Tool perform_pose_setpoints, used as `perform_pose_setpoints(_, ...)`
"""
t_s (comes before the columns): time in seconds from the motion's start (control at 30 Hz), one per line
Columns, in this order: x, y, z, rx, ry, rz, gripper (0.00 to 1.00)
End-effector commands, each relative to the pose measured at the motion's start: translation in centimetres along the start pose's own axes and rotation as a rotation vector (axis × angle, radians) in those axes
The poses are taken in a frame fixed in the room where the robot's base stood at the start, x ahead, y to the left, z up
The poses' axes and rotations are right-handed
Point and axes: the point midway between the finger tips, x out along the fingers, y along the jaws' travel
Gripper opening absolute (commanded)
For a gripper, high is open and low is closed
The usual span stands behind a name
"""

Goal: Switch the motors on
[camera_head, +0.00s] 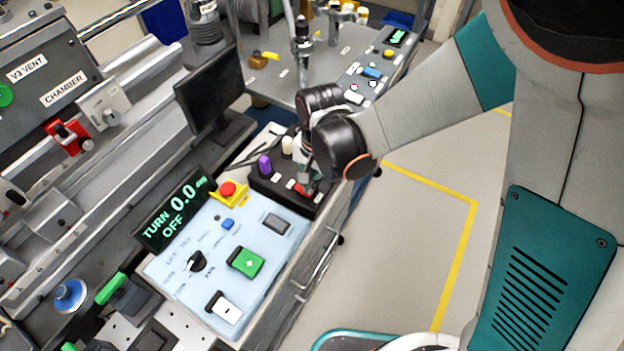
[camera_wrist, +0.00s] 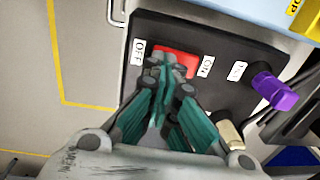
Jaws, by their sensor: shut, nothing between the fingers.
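The black switch box (camera_wrist: 200,27) has a red rocker switch (camera_wrist: 182,59) between the labels OFF and ON. In the wrist view OFF is to its left and ON to its right. My gripper (camera_wrist: 166,66) is shut and empty, its fingertips over the rocker's lower left part, nearer OFF. I cannot tell whether they touch it or which way the rocker is tipped. In the head view my gripper (camera_head: 306,181) is at the red rocker (camera_head: 301,190), and my wrist partly hides the box (camera_head: 262,183).
The box also carries a purple knob (camera_head: 264,165) and a cream knob (camera_head: 287,146). Open floor lies to the right.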

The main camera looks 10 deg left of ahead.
Motion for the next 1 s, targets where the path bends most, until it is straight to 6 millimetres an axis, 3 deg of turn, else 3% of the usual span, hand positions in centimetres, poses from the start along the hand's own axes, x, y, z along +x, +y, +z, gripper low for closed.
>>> perform_pose_setpoints(0.8,-0.5,-1.5,0.0,0.001,0.0,0.0,0.0)
perform_pose_setpoints(1.0,-2.1,-1.3,-0.7,0.002,0.0,0.0,0.0)
